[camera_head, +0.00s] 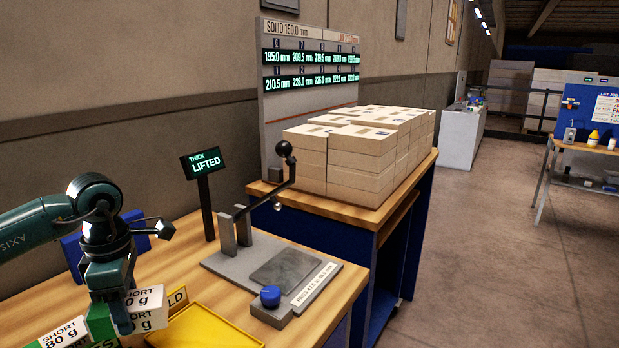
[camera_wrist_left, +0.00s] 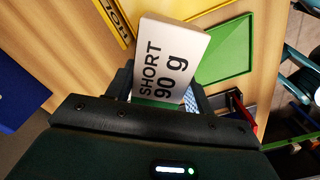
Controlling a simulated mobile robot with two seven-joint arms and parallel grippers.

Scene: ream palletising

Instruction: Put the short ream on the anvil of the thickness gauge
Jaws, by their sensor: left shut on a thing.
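My left gripper (camera_head: 113,298) is shut on a white short ream (camera_head: 148,318), at the lower left of the head view. In the left wrist view the ream (camera_wrist_left: 172,62) reads "SHORT 90 g" and sticks out from between the fingers. The thickness gauge (camera_head: 232,268) stands on the wooden bench to the right of the gripper. Its anvil, a dark square plate (camera_head: 286,267), is bare. The gauge's lever with black knobs (camera_head: 285,165) is raised, and its display (camera_head: 205,165) reads "THICK LIFTED". My right gripper is not in view.
A yellow tray (camera_head: 205,328) marked HOLD lies between gripper and gauge. A green tray (camera_wrist_left: 226,52) shows in the left wrist view. A white "SHORT 80 g" label (camera_head: 63,334) is at lower left. A blue knob (camera_head: 270,295) sits at the gauge's front. Stacked reams (camera_head: 362,150) stand behind.

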